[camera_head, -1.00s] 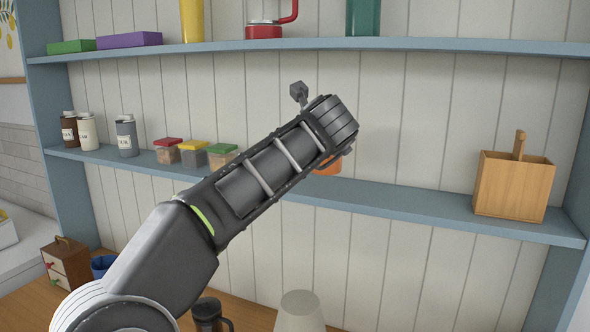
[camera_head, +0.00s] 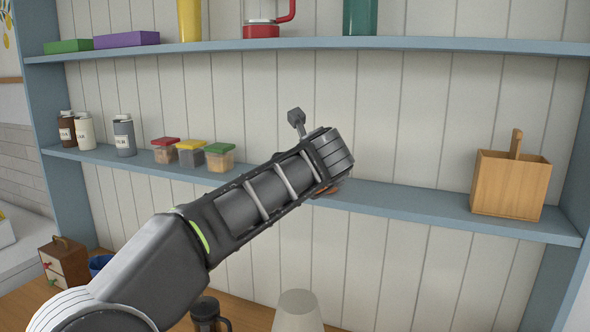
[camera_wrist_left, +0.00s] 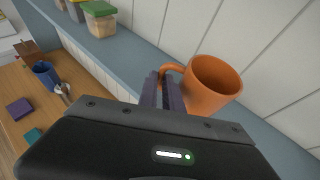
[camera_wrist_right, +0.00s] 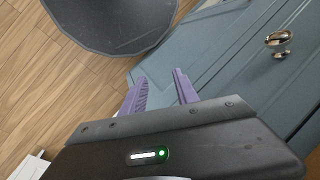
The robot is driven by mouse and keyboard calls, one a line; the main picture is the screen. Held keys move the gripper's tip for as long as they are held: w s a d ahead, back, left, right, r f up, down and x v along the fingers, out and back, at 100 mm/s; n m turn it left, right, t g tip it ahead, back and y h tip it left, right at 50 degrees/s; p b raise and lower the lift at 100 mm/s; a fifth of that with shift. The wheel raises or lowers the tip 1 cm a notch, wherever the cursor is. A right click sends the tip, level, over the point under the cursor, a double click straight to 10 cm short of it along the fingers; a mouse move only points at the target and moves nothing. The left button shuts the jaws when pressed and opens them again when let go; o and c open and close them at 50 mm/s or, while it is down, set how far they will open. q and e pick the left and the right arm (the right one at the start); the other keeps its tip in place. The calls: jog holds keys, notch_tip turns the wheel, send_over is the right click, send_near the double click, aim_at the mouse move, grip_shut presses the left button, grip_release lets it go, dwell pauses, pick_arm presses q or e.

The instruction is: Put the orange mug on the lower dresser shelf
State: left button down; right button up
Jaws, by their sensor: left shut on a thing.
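The orange mug (camera_wrist_left: 208,88) shows in the left wrist view with its open top towards the camera. My left gripper (camera_wrist_left: 167,82) is shut on its handle, and the fingers hide part of the handle. The mug is close to the lower dresser shelf (camera_wrist_left: 125,62); I cannot tell whether it touches the board. In the head view my left arm hides most of the mug (camera_head: 328,189), in front of the lower shelf (camera_head: 420,205). My right gripper (camera_wrist_right: 160,88) is open and empty, in front of a grey-blue cabinet front.
Jars (camera_head: 124,137) and lidded containers (camera_head: 220,158) stand on the lower shelf to the left. A wooden box (camera_head: 511,185) stands at its right end. The shelf between mug and box is clear. The upper shelf (camera_head: 420,44) runs above.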

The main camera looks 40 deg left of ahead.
pick_arm(q)
jog(key=c, duration=1.5)
grip_release()
jog(key=shift+r, duration=0.15)
jog(key=b+v, duration=0.2)
jog(key=v, duration=1)
jog(key=shift+r+b, duration=0.15)
jog(key=shift+b, duration=0.25)
